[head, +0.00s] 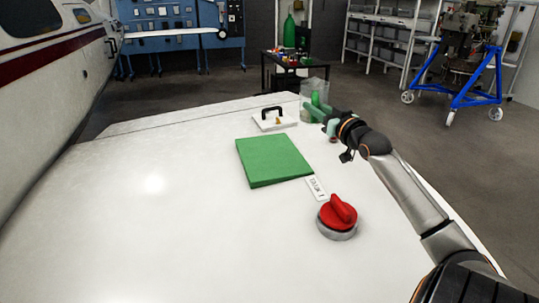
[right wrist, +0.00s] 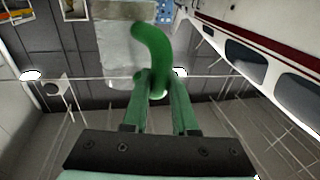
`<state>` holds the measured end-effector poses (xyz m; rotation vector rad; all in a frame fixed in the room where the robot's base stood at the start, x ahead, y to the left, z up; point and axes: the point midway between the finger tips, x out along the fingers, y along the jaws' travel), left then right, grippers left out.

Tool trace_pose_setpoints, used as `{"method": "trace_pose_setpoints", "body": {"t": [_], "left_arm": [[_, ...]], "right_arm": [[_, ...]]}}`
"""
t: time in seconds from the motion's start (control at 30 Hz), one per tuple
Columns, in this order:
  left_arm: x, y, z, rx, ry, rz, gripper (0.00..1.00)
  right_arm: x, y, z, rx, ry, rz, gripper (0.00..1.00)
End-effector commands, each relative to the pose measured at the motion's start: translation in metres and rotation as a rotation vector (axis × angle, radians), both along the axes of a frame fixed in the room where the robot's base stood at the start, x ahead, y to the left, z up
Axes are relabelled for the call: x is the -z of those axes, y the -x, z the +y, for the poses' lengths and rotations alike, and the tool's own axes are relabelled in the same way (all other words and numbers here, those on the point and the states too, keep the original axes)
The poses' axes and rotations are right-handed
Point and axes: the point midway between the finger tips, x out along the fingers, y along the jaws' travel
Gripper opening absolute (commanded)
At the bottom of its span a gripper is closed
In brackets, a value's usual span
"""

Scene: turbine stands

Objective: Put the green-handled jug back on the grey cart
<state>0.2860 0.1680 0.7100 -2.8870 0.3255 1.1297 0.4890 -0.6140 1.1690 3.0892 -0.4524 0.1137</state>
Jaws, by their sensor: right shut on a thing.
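The jug (head: 313,88) is clear with a green handle, at the far right edge of the white surface in the head view. My right gripper (head: 313,113) reaches it from the right and is shut on its green handle. In the right wrist view the curved green handle (right wrist: 153,45) runs between the two green fingers (right wrist: 160,95), with the pale clear body behind it. I cannot tell whether the jug's base touches the surface. A dark cart (head: 264,72) stands beyond; no clearly grey cart shows. My left gripper is not in view.
On the white surface (head: 130,210) lie a green pad (head: 272,160), a red knob on a round metal base (head: 338,217), a small label (head: 316,188) and a white plate with a black handle (head: 273,119). A blue wheeled stand (head: 472,90) is at the right. The surface's left side is clear.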

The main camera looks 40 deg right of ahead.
Motion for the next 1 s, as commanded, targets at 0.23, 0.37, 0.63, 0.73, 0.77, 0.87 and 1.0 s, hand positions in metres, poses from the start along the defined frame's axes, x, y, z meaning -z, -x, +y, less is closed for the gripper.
{"method": "trace_pose_setpoints", "body": {"t": [0.23, 0.37, 0.63, 0.73, 0.77, 0.87, 1.0], "left_arm": [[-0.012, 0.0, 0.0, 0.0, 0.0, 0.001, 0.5], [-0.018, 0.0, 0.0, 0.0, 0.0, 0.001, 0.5], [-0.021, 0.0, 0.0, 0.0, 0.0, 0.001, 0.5], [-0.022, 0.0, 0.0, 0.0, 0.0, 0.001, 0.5], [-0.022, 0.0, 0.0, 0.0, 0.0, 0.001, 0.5], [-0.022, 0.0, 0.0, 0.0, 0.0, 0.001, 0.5], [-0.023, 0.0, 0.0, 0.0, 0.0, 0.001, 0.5]], "right_arm": [[0.014, -0.028, 0.033, -0.002, -0.009, -0.008, 0.0], [0.028, -0.047, 0.057, -0.001, -0.009, -0.006, 0.0], [0.074, -0.076, 0.091, 0.0, -0.005, 0.0, 0.0], [0.084, -0.081, 0.097, 0.001, -0.001, 0.0, 0.0], [0.085, -0.081, 0.098, 0.001, 0.0, -0.001, 0.0], [0.091, -0.084, 0.101, 0.001, -0.002, -0.001, 0.0], [0.111, -0.088, 0.106, 0.001, -0.001, 0.005, 0.0]]}}
